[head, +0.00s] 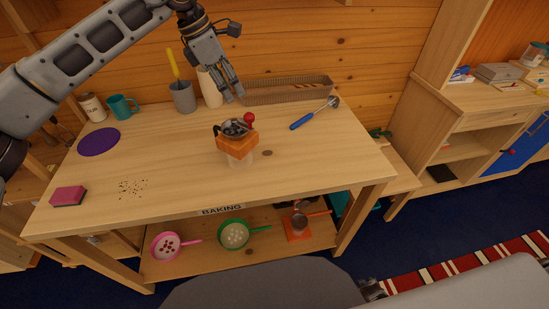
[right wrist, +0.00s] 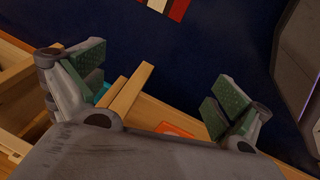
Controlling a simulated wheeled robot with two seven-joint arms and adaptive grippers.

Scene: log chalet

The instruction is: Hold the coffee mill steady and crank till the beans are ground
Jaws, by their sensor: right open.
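The coffee mill (head: 238,143) stands upright on the table, with an orange wooden body, a clear lower part and a dark open top. Dark pieces show in its top; whether they are beans is too small to tell. Its crank has a red knob (head: 249,119) at the upper right. My left gripper (head: 235,96) is above and behind the mill, pointing down, apart from it. Its fingers look parted, with nothing between them. My right gripper (right wrist: 152,92) is open and empty in the right wrist view, away from the mill; the mill is not visible there.
On the table are a purple disc (head: 99,142), teal mug (head: 123,106), grey pot (head: 183,97), pink sponge (head: 68,196), scattered dark specks (head: 133,188), a blue-handled scoop (head: 315,113) and a long basket (head: 287,91). Pans sit on the shelf below.

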